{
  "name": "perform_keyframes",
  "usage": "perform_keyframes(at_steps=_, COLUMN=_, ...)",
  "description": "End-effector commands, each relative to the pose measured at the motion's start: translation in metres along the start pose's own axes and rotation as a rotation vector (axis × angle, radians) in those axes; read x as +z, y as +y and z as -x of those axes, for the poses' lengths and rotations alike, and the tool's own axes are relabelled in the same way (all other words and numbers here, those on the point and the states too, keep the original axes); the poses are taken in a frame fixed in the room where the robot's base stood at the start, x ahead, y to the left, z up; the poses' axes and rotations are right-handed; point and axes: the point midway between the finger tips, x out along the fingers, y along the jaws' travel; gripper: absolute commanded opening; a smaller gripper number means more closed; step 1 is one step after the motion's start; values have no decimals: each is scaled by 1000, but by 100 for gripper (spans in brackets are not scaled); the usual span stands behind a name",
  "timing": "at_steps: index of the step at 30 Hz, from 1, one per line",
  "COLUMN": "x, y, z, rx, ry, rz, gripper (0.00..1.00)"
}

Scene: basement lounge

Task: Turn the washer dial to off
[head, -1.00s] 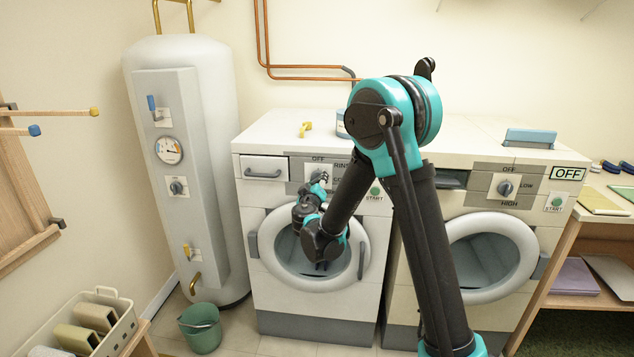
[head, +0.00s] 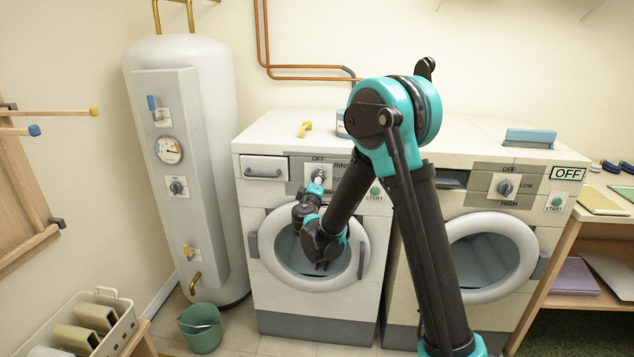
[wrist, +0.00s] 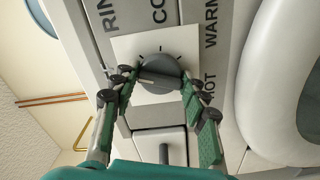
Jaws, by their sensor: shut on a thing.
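The washer (head: 290,300) is the left white machine, with OFF, RINSE and further labels around its dial. The grey washer dial (head: 320,174) sits on a pale plate on the front panel; it also shows in the wrist view (wrist: 158,68). My gripper (head: 317,188) is at the dial from below and in front. In the wrist view my gripper (wrist: 160,88) has one green-padded finger on each side of the dial and is shut on it. The wrist view shows the labels sideways, some cut off. I cannot tell exactly which label the dial points to.
A second machine (head: 523,175) with OFF, LOW and HIGH labels and an OFF sign stands to the right. The washer has a drawer (head: 263,168) left of the dial and a round door (head: 310,275) below. A tall white tank (head: 205,100) and green bucket (head: 203,330) stand left.

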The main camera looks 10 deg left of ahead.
Motion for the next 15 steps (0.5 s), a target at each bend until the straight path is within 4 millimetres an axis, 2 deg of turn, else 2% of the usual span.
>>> perform_keyframes(at_steps=6, x=0, y=0, z=0, rx=-1, ry=1, rz=171, gripper=15)
perform_keyframes(at_steps=15, x=0, y=0, z=0, rx=-1, ry=1, rz=327, gripper=15)
